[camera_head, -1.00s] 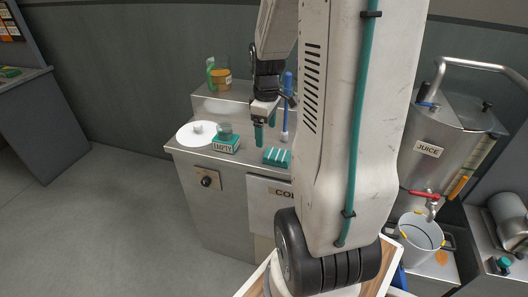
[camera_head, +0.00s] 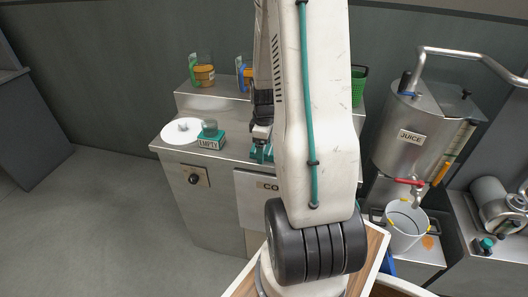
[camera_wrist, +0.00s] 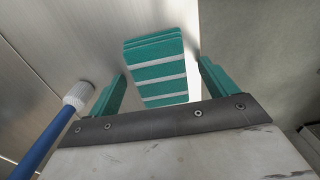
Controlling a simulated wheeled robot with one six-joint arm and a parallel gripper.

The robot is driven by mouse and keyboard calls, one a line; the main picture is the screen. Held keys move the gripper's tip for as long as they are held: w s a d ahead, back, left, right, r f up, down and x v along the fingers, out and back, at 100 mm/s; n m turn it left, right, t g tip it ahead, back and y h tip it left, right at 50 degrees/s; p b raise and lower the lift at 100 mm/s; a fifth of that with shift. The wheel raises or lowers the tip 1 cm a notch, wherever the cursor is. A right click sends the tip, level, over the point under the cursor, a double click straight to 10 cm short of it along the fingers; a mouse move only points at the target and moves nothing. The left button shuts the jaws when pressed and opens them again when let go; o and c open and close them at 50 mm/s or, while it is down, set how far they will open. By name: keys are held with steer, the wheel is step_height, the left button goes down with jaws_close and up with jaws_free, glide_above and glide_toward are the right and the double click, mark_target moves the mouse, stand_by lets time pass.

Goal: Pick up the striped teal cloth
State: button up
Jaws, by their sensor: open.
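The striped teal cloth (camera_wrist: 157,68) is folded, with white stripes, and lies on the steel counter. In the wrist view it shows ahead of and between the two teal fingers of my gripper (camera_wrist: 160,92). The gripper is open, with a gap on both sides of the cloth. In the head view my gripper (camera_head: 261,145) is above the counter, and my arm hides much of it. A small part of the cloth (camera_head: 262,154) shows there beside my arm. Whether the fingers reach down to its level I cannot tell.
A blue-handled brush with a white end (camera_wrist: 78,96) is close to the left finger. Jugs (camera_head: 204,74) stand on the raised back shelf. The counter's front edge is near the cloth.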

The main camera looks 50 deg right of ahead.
mark_target(267, 150)
steer(key=c, duration=1.1)
steer(key=shift+r, duration=0.1)
steer(key=shift+r, duration=0.45)
steer(key=r, duration=0.1)
steer(key=s+r, duration=0.1)
steer(key=shift+r, duration=0.35)
steer(key=s, duration=0.5)
steer(key=s+r, duration=0.1)
steer(key=s, duration=0.4)
steer(key=s+a, duration=0.1)
steer(key=s, duration=0.4)
steer(key=shift+a+r, duration=0.1)
steer(key=shift+r, duration=0.05)
